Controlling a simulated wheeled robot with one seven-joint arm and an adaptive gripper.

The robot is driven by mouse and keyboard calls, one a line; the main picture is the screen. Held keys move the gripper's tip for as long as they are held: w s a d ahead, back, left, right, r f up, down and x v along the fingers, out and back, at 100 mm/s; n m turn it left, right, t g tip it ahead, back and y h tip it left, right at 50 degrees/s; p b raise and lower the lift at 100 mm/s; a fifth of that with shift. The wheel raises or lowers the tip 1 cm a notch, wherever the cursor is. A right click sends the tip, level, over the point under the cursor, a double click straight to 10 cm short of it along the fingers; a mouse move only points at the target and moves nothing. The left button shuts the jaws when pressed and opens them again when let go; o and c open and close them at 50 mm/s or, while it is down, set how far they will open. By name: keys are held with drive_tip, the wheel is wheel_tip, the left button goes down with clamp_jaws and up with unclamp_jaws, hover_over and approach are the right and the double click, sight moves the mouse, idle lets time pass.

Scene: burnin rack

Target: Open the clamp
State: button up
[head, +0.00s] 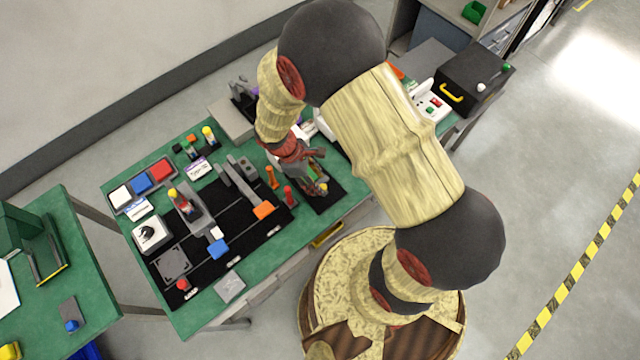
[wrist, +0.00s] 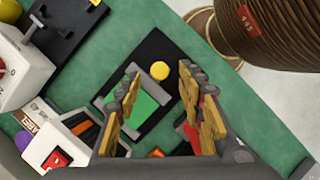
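The likely clamp (wrist: 106,102) is a grey fixture on a black mat, holding a green board (wrist: 145,108). A round yellow knob (wrist: 160,70) sits beside the board, seen from above; whether it tops a lever is unclear. In the head view the yellow knob (head: 323,187) shows just below my gripper (head: 316,172). In the wrist view my gripper (wrist: 166,100) is open, its two fingers apart with the board visible between them. The knob lies beyond the gap, near the fingertips. Nothing is held. The fingers hide parts of the fixture, and I cannot tell contact.
A red post (head: 289,196) and an orange post (head: 271,177) stand left of my gripper. A white box (wrist: 22,70) and a black plate with a grey T-shaped piece (wrist: 35,25) lie upper left in the wrist view. Green tabletop (wrist: 225,80) is bare right of the mat.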

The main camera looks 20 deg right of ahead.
drive_tip(key=shift+x, duration=1.4)
drive_tip(key=shift+c, duration=0.7)
drive_tip(key=c, duration=0.8)
clamp_jaws()
